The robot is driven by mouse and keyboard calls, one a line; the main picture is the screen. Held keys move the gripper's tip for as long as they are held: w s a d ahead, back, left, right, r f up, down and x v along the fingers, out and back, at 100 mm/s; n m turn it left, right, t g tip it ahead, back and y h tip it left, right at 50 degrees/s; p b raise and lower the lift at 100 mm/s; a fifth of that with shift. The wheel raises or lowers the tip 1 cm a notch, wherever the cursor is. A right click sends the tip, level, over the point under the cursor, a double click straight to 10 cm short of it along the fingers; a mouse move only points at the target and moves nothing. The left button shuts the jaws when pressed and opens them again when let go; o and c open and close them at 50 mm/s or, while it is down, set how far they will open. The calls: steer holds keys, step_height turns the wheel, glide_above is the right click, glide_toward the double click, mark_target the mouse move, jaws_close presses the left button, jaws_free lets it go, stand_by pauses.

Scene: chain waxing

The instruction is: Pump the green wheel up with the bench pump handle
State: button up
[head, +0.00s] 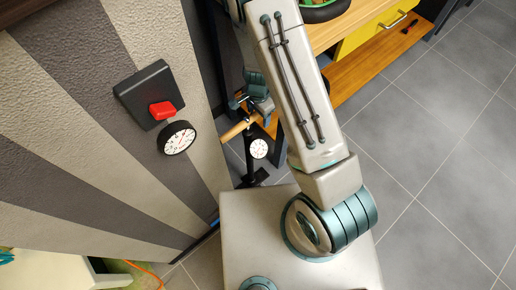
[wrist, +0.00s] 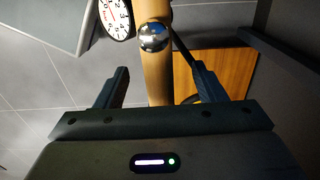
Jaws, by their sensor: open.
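The bench pump's wooden handle (head: 237,129) is a light bar under my gripper (head: 247,104) in the head view. The pump's dark post carries a white dial (head: 259,148). In the wrist view the handle (wrist: 160,88) runs between the two open fingers of my gripper (wrist: 157,84), with a gap on both sides. A shiny metal knob (wrist: 153,37) sits on the handle. The green wheel (head: 318,4) shows only in part at the top edge of the head view, on the wooden bench. My arm hides part of the pump.
A striped wall panel (head: 75,120) stands at left with a black plate, a red switch (head: 163,109) and a round gauge (head: 177,138). The wooden bench (head: 345,22) has a yellow drawer (head: 372,35) and a lower shelf (head: 362,80). The tiled floor at right is clear.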

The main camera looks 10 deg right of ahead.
jaws_close()
step_height(320, 180, up, 36)
steer(key=f+p, duration=0.1)
steer(key=p, duration=2.1)
steer(key=f+b, duration=2.7)
steer(key=f, duration=0.8)
steer(key=shift+s+f+b, duration=0.2)
steer(key=shift+b, duration=0.2)
